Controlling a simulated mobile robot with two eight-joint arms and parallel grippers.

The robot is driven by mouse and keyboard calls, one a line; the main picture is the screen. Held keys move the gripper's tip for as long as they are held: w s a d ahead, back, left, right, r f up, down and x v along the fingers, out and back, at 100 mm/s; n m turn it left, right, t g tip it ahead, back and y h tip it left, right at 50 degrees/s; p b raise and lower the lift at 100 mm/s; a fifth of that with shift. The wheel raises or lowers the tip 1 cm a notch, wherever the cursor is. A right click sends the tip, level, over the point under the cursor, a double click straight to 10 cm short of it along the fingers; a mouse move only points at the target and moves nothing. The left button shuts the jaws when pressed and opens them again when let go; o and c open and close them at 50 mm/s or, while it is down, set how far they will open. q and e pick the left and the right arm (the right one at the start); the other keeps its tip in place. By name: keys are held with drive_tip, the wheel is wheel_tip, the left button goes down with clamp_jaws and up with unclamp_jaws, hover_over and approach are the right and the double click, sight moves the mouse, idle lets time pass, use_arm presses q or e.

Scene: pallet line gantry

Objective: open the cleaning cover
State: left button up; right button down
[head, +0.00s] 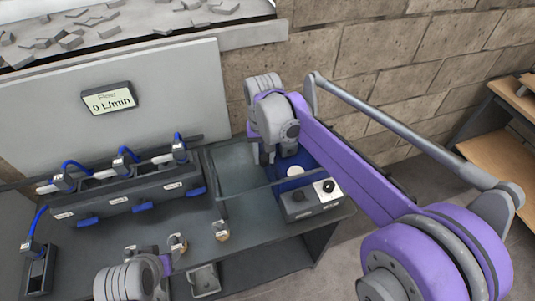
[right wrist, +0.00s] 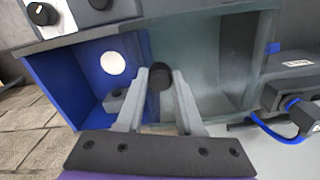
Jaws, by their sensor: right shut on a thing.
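The cleaning cover appears to be the clear, greenish panel (right wrist: 218,72) at the station's right end; it also shows in the head view (head: 238,168). A dark round knob (right wrist: 160,77) sits at its edge. My right gripper (right wrist: 160,90) is shut on this knob, one finger on each side. In the head view my right gripper (head: 264,155) reaches down to the station, its fingertips partly hidden. Beside the panel, a blue bay (right wrist: 85,75) with a white disc (right wrist: 112,64) lies uncovered.
A control box (head: 312,200) with knobs stands at the station's front right. Several blue-hosed fittings sit on a dark manifold (head: 125,195) to the left. A display (head: 108,98) reads 0 L/min. A block wall (head: 350,60) stands behind.

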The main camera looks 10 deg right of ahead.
drive_tip(key=c, duration=0.5)
unclamp_jaws()
drive_tip(key=shift+c, duration=0.2)
wheel_tip(320, 180, up, 11)
drive_tip(key=shift+p, duration=0.35)
drive_tip(key=shift+f, duration=0.1)
drive_tip(key=s+d+f+n+t, duration=0.1)
drive_tip(key=s+d+f+t, duration=0.1)
drive_tip(key=s+f, duration=0.5)
drive_tip(key=s+d+f+n+t, duration=0.1)
drive_tip(key=s+d+f+t, duration=0.2)
drive_tip(key=s+f, duration=0.5)
drive_tip(key=s+d, duration=0.1)
drive_tip(key=s, duration=0.3)
drive_tip(key=shift+d+f+t, duration=0.15)
drive_tip(key=shift+f+t, duration=0.1)
drive_tip(key=shift+t, duration=0.05)
